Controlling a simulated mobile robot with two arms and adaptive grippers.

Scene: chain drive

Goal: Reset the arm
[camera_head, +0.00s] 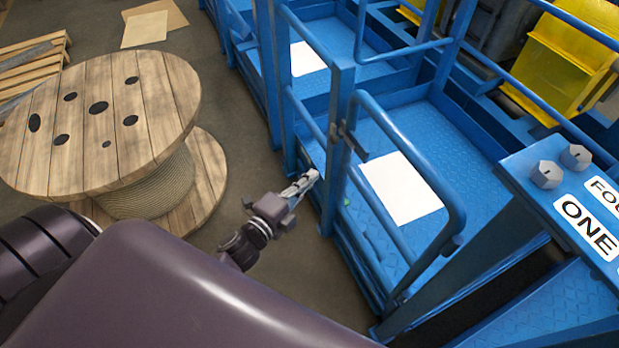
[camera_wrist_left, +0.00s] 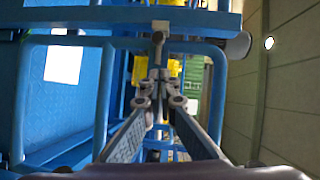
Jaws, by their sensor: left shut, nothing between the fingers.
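My left gripper (camera_head: 309,178) is beside a post of the blue railing, close to the gate's lower left side. In the left wrist view the left gripper (camera_wrist_left: 158,50) is shut, its fingers meeting at the tips with nothing seen between them. Blue rails run just behind and around the fingers there. I cannot tell whether the tips touch the railing. My dark arm link covers the lower left of the head view. My right gripper is in neither view.
A blue platform (camera_head: 375,120) with rails and a gate (camera_head: 455,215) fills the right side. White sheets (camera_head: 401,188) lie on it. A wooden cable spool (camera_head: 85,165) stands at left on the floor. Yellow machinery (camera_head: 560,55) is at the upper right. Floor right of the spool is clear.

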